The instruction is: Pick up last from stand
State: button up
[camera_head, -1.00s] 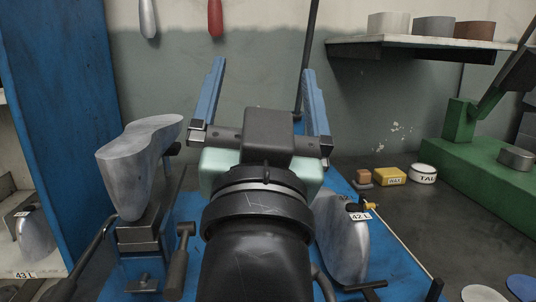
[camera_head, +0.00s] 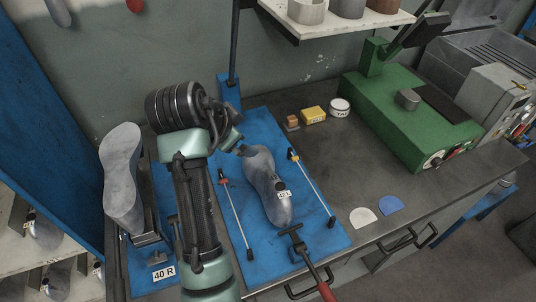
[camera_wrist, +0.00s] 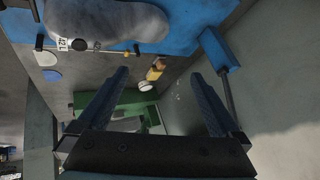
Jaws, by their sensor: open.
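A grey last (camera_head: 120,175) stands upright on a dark stand (camera_head: 148,240) at the left of the head view. A tag reading 40 R is by the stand's foot. A second grey last (camera_head: 268,180), tagged 42 L, lies on the blue board (camera_head: 320,205); in the wrist view this last (camera_wrist: 105,18) shows at the top. My gripper (camera_wrist: 160,73) is open and empty in the wrist view, its two blue fingers wide apart. In the head view my arm mostly hides the gripper, which is right of the standing last and apart from it.
Two thin rods with clips flank the lying last; a red-handled tool (camera_head: 312,262) lies in front. A green machine (camera_head: 410,110), a yellow box (camera_head: 314,115) and a white tin (camera_head: 340,107) stand behind right. A blue panel (camera_head: 45,130) and shelves bound the left. A shelf (camera_head: 345,25) hangs above.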

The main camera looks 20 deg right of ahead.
jog(key=s+r+m+g+p, duration=0.35)
jog(key=s+g+p, duration=0.3)
jog(key=p, duration=0.55)
send_near(273, 186)
jog(key=x, duration=0.8)
jog(key=shift+s+a, duration=0.1)
jog(key=shift+s, duration=0.2)
jog(key=shift+r, duration=0.1)
grip_shut()
jog(key=shift+w+r+t, duration=0.15)
jog(key=shift+w+t, duration=0.05)
jog(key=shift+t, duration=0.05)
